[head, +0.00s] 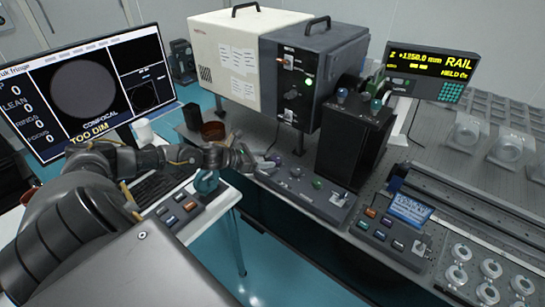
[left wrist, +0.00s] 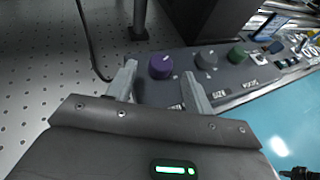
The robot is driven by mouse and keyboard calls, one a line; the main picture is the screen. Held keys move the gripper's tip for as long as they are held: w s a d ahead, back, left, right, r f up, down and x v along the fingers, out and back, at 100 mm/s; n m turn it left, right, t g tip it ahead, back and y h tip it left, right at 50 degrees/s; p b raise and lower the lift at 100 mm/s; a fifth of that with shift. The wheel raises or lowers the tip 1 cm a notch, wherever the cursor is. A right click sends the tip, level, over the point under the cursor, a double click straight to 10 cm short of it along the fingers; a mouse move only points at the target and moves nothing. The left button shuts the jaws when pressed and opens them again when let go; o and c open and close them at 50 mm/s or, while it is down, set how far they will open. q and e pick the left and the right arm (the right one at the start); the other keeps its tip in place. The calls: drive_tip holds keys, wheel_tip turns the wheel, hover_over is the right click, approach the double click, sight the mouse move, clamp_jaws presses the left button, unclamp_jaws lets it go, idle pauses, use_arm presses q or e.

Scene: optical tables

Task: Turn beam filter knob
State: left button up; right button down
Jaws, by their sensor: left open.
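A control panel (head: 305,192) on the optical table carries a row of knobs. In the left wrist view a purple knob (left wrist: 160,66) lies between the fingertips of my left gripper (left wrist: 159,76), with a gap on both sides. My left gripper (head: 263,163) is open and empty at the panel's left end. Beside the purple knob are a grey knob (left wrist: 206,59) and a green knob (left wrist: 237,54). They also show in the head view, grey (head: 297,172) and green (head: 317,184). I cannot read which knob is labelled beam filter. My right gripper is out of view.
A dark box (head: 352,140) stands behind the panel. A second button panel (head: 392,232) and a rail (head: 470,220) are to the right. A monitor (head: 88,90) reading "TOO DIM" and a keyboard (head: 160,184) are at left. A post (left wrist: 139,20) stands beyond the purple knob.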

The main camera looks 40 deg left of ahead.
sight(274, 158)
use_arm(q)
drive_tip(key=x, duration=0.2)
drive_tip(key=shift+w+d, duration=0.2)
drive_tip(key=shift+w, duration=0.05)
drive_tip(key=shift+w+d+f, duration=0.1)
drive_tip(key=shift+w+f, duration=0.05)
drive_tip(key=shift+w, duration=0.15)
drive_tip(key=shift+w+d+f, duration=0.1)
drive_tip(key=shift+f, duration=0.05)
drive_tip(key=c, duration=1)
drive_tip(key=shift+p, duration=0.3)
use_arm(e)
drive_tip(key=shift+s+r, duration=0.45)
